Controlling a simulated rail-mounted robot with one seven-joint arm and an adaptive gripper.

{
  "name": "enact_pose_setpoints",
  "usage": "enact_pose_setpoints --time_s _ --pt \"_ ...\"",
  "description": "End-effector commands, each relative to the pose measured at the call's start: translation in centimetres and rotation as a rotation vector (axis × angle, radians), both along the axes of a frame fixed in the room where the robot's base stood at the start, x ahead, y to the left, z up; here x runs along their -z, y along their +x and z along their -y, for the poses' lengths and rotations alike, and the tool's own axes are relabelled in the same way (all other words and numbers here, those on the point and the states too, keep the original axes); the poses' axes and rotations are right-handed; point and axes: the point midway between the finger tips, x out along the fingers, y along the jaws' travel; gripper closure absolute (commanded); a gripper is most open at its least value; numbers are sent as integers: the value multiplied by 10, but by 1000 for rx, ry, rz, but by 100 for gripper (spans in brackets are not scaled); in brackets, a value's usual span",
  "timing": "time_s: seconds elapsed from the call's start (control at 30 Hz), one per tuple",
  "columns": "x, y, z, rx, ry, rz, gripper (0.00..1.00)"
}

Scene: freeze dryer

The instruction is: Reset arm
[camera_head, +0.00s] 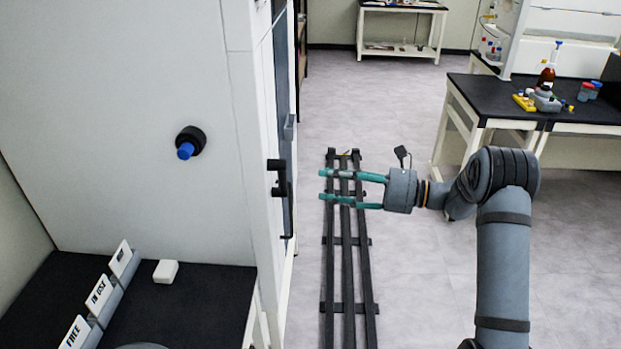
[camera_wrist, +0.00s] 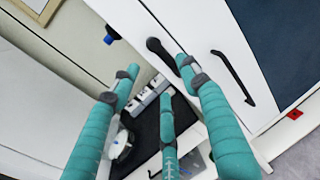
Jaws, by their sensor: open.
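My gripper (camera_head: 322,185) shows in the head view with its teal fingers pointing left, apart from each other and empty. It hangs in the air above the dark floor rail, to the right of the white cabinet (camera_head: 262,150) and its black door handle (camera_head: 279,178). A gap shows between the fingertips and the handle. In the wrist view, the teal fingers of my gripper (camera_wrist: 162,75) spread apart with nothing between them. Black handles on white doors (camera_wrist: 205,30) lie beyond the fingertips there.
A black-topped counter (camera_head: 205,310) at lower left holds signs reading FREE and IN USE (camera_head: 98,293) and a small white block (camera_head: 165,272). A blue-tipped black knob (camera_head: 188,143) sticks out of the cabinet side. A lab bench (camera_head: 480,97) with bottles stands at right.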

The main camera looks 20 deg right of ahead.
Motion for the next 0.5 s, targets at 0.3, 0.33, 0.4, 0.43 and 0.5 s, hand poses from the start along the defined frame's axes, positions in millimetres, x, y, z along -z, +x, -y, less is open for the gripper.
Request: enact_pose_setpoints --time_s 0.3,0.33,0.4,0.43,0.5 --pt "0 -11 18 0 -1 0 55" --pt "0 -11 18 0 -1 0 55" --pt "0 -11 18 0 -1 0 55" --pt "0 -11 18 0 -1 0 55" --pt "0 -11 18 0 -1 0 55"
